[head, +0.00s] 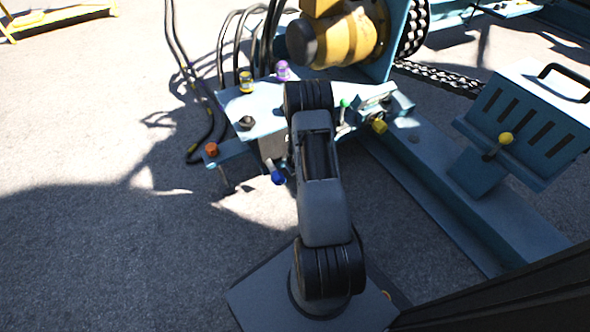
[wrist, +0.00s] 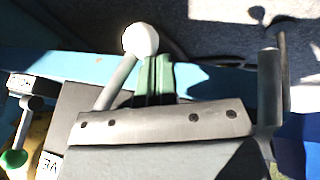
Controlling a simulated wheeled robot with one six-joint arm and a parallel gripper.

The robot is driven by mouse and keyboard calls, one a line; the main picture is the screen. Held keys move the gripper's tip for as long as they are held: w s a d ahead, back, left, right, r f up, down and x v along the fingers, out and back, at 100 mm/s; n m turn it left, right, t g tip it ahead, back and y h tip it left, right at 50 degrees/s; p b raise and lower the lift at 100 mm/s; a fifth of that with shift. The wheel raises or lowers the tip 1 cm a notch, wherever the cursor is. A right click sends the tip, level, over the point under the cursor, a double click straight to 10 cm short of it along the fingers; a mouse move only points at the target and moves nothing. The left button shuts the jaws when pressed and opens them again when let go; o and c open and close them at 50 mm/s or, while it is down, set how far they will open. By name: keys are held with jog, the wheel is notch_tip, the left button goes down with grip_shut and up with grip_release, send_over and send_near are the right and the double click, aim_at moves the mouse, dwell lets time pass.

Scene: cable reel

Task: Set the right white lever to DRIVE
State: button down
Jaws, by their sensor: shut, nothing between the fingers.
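A white ball-knobbed lever (wrist: 141,40) shows in the wrist view, its grey shaft leaning up and to the right. My gripper (wrist: 158,66) has its green fingers shut together, with nothing between them. The fingertips are just right of the white knob in the picture; I cannot tell whether they touch it. The lower end of the shaft is hidden behind my gripper's grey body. A white label (wrist: 49,165) with the letters "VE" is partly visible at the lower left. In the head view my arm hides the gripper and I cannot make out the white lever.
A green knob (wrist: 14,160) is at the wrist view's lower left. In the head view, blue (head: 278,177), orange (head: 211,149) and yellow (head: 379,126) knobs surround my arm. A slotted blue box with a yellow-knobbed lever (head: 505,138) stands right. Open ground lies left.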

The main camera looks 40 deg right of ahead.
jog(key=shift+d+f, duration=0.45)
jog(key=shift+f, duration=0.05)
